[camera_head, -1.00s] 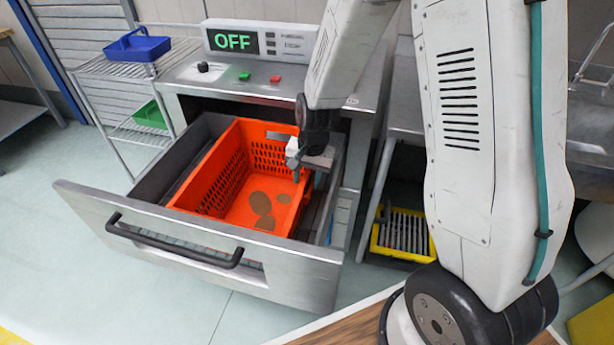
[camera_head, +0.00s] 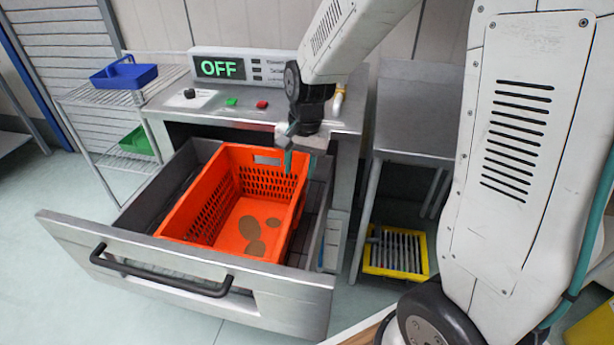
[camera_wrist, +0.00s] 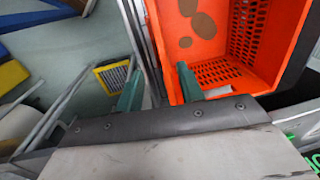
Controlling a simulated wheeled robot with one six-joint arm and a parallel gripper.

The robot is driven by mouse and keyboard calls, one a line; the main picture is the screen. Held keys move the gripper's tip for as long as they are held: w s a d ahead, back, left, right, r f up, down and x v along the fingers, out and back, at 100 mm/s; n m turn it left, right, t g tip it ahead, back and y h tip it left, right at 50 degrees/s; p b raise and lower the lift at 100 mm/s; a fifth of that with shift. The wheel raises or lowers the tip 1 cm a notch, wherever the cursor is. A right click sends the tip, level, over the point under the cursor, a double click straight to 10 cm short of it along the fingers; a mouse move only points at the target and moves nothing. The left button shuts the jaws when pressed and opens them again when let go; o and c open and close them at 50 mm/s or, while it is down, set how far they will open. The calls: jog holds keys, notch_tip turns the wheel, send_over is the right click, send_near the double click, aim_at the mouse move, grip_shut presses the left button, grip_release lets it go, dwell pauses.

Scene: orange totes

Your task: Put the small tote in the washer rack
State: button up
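The orange tote (camera_head: 257,259), with brown stains on its floor, sits upright inside the pulled-out metal drawer (camera_head: 190,267) of the washer. It also shows in the wrist view (camera_wrist: 199,60). My gripper (camera_head: 298,163) is at the tote's right rim, pointing down. In the wrist view its two green fingers (camera_wrist: 158,87) are spread apart, one over the tote's inner side and one outside its wall. I cannot tell whether either finger touches the wall. The rack under the tote is mostly hidden.
A wire shelf (camera_head: 124,88) at left holds a blue caddy (camera_head: 124,75) and a green bin (camera_head: 137,141). A yellow crate (camera_head: 396,252) sits under the table at right.

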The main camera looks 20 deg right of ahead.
jog(key=s+d+r+n, duration=0.1)
jog(key=s+r+n, duration=0.2)
jog(key=s+r, duration=0.4)
jog(key=s+d+r+n+h, duration=0.1)
jog(key=s+r+n, duration=0.3)
jog(key=s, duration=1.4)
notch_tip(320, 180, up, 4)
jog(key=shift+d+f+n, duration=0.15)
jog(key=shift+d+n, duration=0.15)
jog(key=shift+d, duration=0.1)
jog(key=shift+t, duration=0.3)
